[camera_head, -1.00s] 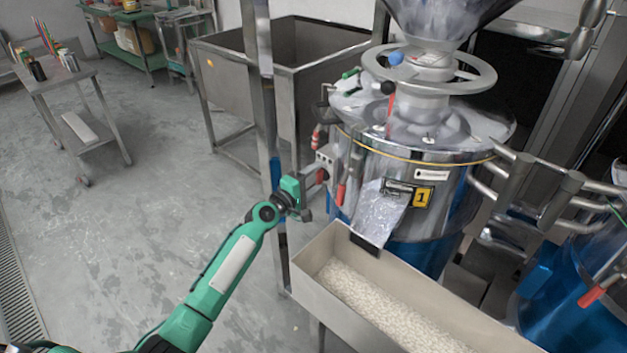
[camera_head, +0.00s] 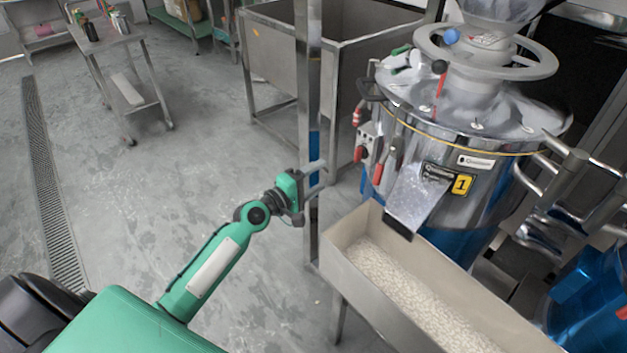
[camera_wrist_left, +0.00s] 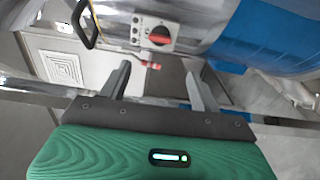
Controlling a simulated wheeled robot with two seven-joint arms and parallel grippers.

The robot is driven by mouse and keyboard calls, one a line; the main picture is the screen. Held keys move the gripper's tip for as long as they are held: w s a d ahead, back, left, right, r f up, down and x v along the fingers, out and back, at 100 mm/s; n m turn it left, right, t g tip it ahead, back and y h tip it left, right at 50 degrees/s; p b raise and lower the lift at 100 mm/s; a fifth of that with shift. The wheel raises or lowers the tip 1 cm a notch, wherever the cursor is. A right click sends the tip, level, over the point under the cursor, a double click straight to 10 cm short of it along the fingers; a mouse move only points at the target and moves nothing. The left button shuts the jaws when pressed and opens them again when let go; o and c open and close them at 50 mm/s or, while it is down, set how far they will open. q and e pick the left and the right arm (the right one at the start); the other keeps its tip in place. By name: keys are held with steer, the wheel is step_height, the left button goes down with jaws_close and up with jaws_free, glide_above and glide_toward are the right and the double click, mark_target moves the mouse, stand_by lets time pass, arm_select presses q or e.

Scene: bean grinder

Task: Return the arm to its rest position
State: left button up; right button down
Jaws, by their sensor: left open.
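My left gripper (camera_head: 318,180) is at the end of the green left arm, in the middle of the head view. It is open and empty, beside the metal post and left of the grinder's control box. In the left wrist view its two dark fingers (camera_wrist_left: 158,82) stand apart with nothing between them. Beyond them is the control box (camera_wrist_left: 152,33) with a red switch. The grinder (camera_head: 455,140) is a steel drum with a blue lower part and a yellow "1" label. My right gripper is out of view.
A metal post (camera_head: 309,100) rises close to my left gripper. A trough (camera_head: 345,262) of pale beans stands under the grinder's chute (camera_head: 417,195). A steel bin (camera_head: 275,60) stands behind the post. A small metal table (camera_head: 112,42) is at the upper left. Open floor lies left of the arm.

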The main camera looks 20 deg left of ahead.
arm_select(q)
steer(key=shift+s+a, duration=0.15)
steer(key=shift+s, duration=0.15)
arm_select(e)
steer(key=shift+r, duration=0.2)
